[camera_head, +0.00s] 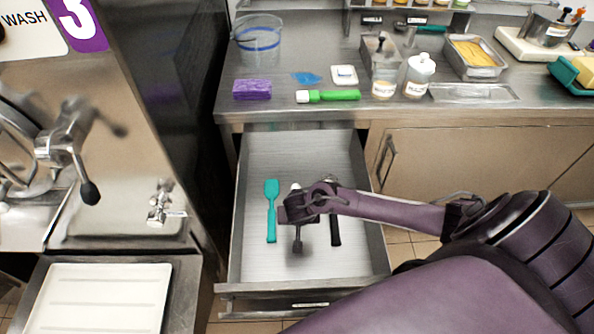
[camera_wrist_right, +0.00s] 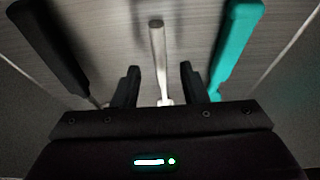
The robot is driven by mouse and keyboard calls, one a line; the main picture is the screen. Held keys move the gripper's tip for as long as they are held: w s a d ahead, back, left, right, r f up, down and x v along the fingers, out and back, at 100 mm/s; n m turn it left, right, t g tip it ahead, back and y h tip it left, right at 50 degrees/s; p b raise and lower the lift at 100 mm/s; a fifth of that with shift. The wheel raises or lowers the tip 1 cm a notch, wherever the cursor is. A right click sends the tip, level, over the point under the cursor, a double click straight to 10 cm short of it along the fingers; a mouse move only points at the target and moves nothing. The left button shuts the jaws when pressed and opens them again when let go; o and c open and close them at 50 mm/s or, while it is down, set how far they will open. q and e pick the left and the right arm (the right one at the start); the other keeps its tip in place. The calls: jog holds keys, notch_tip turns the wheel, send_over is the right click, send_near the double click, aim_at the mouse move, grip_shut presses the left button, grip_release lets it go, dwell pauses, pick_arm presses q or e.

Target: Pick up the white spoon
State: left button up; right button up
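The white spoon (camera_wrist_right: 157,45) lies in the open drawer (camera_head: 255,264). In the right wrist view its pale handle runs between my two dark fingers. In the head view only a small white end (camera_head: 295,187) shows above my gripper; the rest is hidden under it. My right gripper (camera_wrist_right: 160,75) is open over the spoon, one finger on each side with gaps between. It also shows in the head view (camera_head: 297,240), over the middle of the drawer. My left gripper is not in view.
A teal spatula (camera_head: 271,210) lies left of my gripper in the drawer, and a black-handled utensil (camera_head: 335,225) lies right of it. The drawer walls surround them. The counter (camera_head: 285,108) behind holds a purple sponge (camera_head: 252,89), a green-handled brush (camera_head: 335,95) and bottles.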

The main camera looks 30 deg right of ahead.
jog(key=shift+x, duration=1.2)
grip_shut()
jog(key=shift+r, duration=0.15)
